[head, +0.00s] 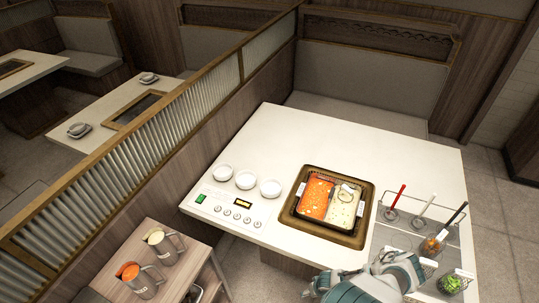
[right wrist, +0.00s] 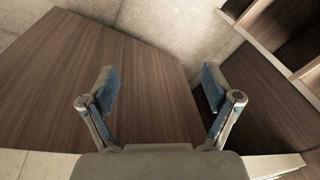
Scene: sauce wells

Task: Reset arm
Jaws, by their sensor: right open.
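My right arm (head: 375,280) comes in at the bottom right of the head view, low over the near edge of the white table (head: 400,150). A brown wood panel (right wrist: 140,60) and pale floor show beyond the fingers. My left gripper is not in the head view.
A two-part hot pot (head: 328,199) sits in the table. Three white bowls (head: 246,180) stand left of it. A rack (head: 400,236) with ladles and food baskets is close to my right arm. A side cart (head: 150,228) holds two pitchers. The table's far side is clear.

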